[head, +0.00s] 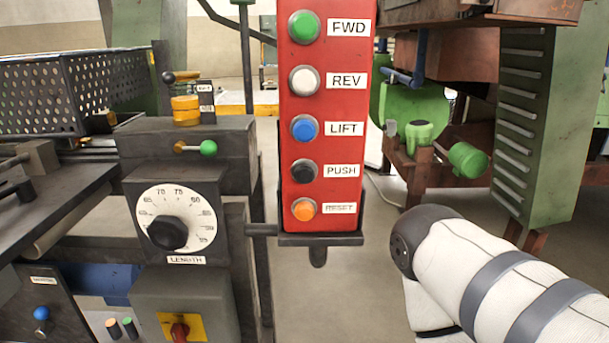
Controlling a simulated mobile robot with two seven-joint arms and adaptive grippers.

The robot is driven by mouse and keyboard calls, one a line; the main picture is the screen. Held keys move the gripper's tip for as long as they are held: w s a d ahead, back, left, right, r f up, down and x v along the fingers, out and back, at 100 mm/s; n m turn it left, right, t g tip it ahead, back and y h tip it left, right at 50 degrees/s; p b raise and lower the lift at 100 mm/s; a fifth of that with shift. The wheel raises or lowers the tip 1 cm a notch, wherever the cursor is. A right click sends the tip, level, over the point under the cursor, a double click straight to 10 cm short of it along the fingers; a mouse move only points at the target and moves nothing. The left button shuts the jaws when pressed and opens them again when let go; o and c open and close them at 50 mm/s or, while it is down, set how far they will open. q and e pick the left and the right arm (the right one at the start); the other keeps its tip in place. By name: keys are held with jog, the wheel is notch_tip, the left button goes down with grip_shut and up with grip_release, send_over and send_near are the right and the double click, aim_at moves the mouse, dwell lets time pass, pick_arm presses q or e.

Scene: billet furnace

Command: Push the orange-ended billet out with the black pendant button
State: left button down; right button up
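The red pendant (323,120) hangs upright in the middle of the head view and faces me. Its black button (303,171), labelled PUSH, is second from the bottom. Above it are the green FWD button (304,26), the white REV button (303,79) and the blue LIFT button (304,128). Below it is an orange button (304,209) labelled RESET. I cannot make out an orange-ended billet. My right arm comes in at the lower right, below and right of the pendant; its gripper is not visible. My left gripper is out of view.
Left of the pendant stand a LENGTH dial box (175,218) and a grey box with a red knob (182,310). A perforated dark basket (75,90) is at upper left. Green and rust-coloured machinery (535,110) fills the right. Open floor (340,285) shows below the pendant.

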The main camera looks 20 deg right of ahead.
grip_shut()
dwell(1.0)
